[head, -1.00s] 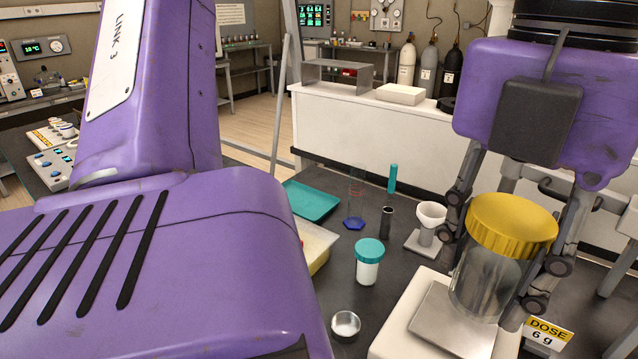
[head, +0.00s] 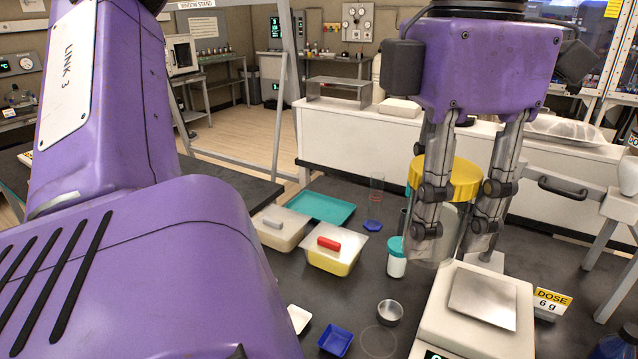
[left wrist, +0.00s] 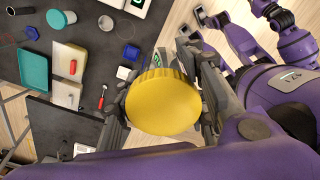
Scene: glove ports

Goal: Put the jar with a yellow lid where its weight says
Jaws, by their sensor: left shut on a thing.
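The jar with a yellow lid (head: 460,178) is upright in my left gripper (head: 448,240); the fingers are shut around its clear body and partly hide it. The lid fills the middle of the left wrist view (left wrist: 165,102). The jar is in the air, to the left of the scale's bare metal pan (head: 483,297). The white scale (head: 455,320) has a display at the lower edge, cut off and unreadable. A sign reading DOSE 6 g (head: 551,302) stands right of the scale.
A teal-lidded jar (head: 396,260), a metal cup (head: 390,312) and a blue dish (head: 336,340) stand left of the scale. Behind them are a yellow bin with a red handle (head: 335,252), a grey-handled bin (head: 278,232) and a teal tray (head: 322,207).

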